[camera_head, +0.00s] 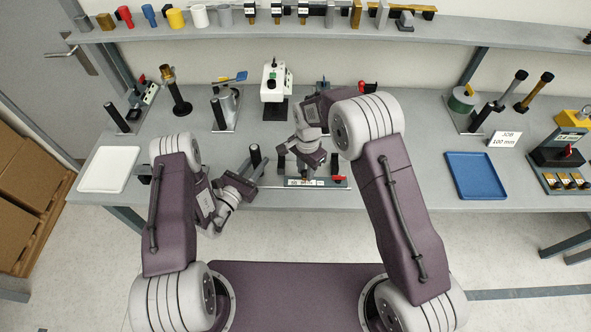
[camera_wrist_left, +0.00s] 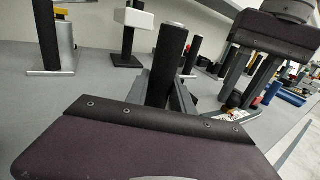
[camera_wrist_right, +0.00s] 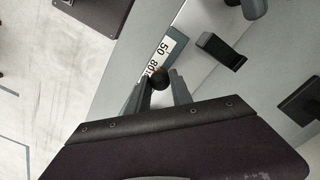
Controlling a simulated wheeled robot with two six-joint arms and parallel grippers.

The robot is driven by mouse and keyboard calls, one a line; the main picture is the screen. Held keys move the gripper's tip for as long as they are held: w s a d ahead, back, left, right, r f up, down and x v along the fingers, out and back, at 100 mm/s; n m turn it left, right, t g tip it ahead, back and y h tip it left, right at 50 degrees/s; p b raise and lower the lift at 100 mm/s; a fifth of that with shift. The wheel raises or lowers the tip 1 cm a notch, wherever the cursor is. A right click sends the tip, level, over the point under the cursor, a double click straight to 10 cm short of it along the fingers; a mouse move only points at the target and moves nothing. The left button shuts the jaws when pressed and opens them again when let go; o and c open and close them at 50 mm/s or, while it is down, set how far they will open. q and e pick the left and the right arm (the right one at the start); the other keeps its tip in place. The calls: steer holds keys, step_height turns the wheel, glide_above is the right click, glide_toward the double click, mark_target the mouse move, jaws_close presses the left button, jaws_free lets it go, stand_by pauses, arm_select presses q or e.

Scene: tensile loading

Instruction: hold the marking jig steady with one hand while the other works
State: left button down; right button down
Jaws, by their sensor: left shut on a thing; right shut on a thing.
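The marking jig (camera_head: 325,184) lies along the front edge of the table, a long base with a pale scale strip and a red part at its right end. My left gripper (camera_head: 256,170) is shut on the jig's upright black handle (camera_head: 255,152) at its left end. In the left wrist view this handle (camera_wrist_left: 168,60) stands up between the fingers. My right gripper (camera_wrist_right: 156,92) is shut on a small dark round knob (camera_wrist_right: 159,82) beside the scale strip (camera_wrist_right: 160,60), marked 50 and 80. In the head view the right wrist hides the knob.
A white tray (camera_head: 108,170) lies at the left and a blue tray (camera_head: 474,177) at the right. A white machine (camera_head: 274,82) and several stands are behind the jig. A sign (camera_head: 504,139) stands at the right. The table between jig and blue tray is clear.

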steer(key=shift+d, duration=1.05)
arm_select(q)
steer(key=shift+a, duration=0.1)
arm_select(e)
steer(key=c, duration=1.1)
jaws_free()
steer(key=shift+c, duration=0.2)
steer(key=shift+a+r, duration=0.1)
step_height(320, 180, up, 12)
arm_select(q)
steer(key=c, duration=1)
jaws_free()
